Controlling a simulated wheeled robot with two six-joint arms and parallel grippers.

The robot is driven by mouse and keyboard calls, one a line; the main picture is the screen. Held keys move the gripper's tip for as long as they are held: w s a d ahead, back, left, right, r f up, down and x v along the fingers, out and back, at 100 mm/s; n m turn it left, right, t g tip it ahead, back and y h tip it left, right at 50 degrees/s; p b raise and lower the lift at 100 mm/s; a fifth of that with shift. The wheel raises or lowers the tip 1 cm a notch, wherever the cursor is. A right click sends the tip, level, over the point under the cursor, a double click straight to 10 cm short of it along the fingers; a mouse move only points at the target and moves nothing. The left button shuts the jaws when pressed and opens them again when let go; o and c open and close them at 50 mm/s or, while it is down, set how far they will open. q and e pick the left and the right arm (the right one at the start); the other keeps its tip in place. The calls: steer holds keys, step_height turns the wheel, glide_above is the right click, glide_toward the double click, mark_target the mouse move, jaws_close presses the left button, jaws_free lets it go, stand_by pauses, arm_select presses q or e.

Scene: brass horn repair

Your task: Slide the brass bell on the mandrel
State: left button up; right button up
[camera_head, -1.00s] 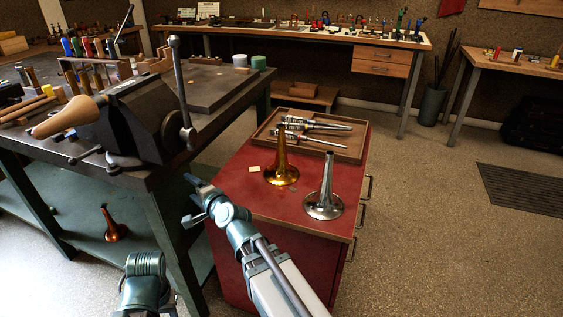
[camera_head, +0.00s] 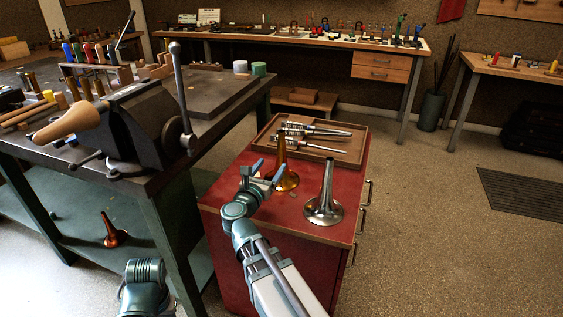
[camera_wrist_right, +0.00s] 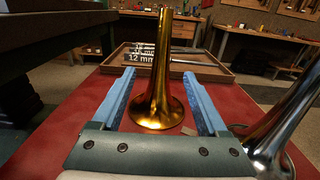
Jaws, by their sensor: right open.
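The brass bell (camera_head: 284,178) stands upright, flare down, on the red cabinet top. In the right wrist view the brass bell (camera_wrist_right: 158,95) shows between my blue fingers, apart from both. My right gripper (camera_head: 268,171) is open and empty beside the bell, on its left. It also shows in the right wrist view (camera_wrist_right: 153,78). I cannot tell how far the fingertips reach around the bell. A tapered wooden form (camera_head: 68,117), which looks like the mandrel, sticks out leftward from the dark vise (camera_head: 150,130) on the bench. My left gripper is out of view.
A silver bell (camera_head: 325,195) stands close to the right of the brass one. Behind them a wooden tray (camera_head: 345,155) holds marked metal tools. A copper bell (camera_head: 111,232) stands on the bench's lower shelf. The vise's upright handle (camera_head: 180,90) rises near the bench edge.

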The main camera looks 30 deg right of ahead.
mark_target(285, 147)
steer(key=x, duration=1.2)
steer(key=shift+w+d, duration=0.1)
steer(key=shift+d, duration=0.15)
jaws_close()
